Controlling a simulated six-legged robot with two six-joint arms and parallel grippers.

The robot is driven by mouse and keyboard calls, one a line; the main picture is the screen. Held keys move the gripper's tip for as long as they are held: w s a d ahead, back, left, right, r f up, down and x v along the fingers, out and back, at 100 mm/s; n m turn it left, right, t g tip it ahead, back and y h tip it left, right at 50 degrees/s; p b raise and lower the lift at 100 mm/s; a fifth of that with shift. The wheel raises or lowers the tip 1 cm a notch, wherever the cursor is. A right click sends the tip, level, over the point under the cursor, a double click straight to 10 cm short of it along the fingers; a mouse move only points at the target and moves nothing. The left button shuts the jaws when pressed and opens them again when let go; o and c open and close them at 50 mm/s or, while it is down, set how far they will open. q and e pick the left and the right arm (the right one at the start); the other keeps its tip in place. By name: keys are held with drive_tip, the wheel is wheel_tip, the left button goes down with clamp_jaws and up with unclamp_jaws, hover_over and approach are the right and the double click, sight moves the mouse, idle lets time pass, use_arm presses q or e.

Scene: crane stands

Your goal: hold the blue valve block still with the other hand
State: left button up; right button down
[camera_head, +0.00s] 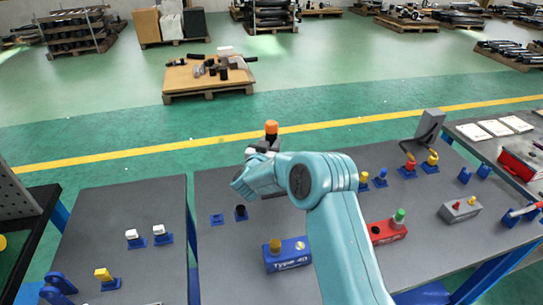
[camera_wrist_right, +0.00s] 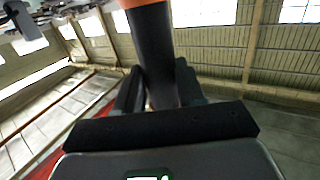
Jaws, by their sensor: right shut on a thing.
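The blue valve block (camera_head: 288,257) sits on the dark grey table left of my arm in the head view, with white "Type 40" lettering on its front. A brass-coloured fitting (camera_head: 275,246) stands on its top. My right gripper (camera_head: 268,144) is beyond the block, above the table's far part, and apart from it. It is shut on a black stem with an orange top (camera_head: 271,128). In the right wrist view the black stem (camera_wrist_right: 155,60) stands between the fingers. My left gripper is not in view, and nothing is seen holding the block.
A red block with a green cap (camera_head: 388,231) stands right of my arm. Small blue holders (camera_head: 240,212) are along the table. A grey block (camera_head: 459,211) is farther right. A separate table (camera_head: 125,215) stands at left across a gap. The table around the blue block's left is clear.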

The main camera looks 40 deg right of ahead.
sight(270, 126)
drive_tip(key=shift+r+p, duration=3.7)
drive_tip(key=shift+r, duration=2.15)
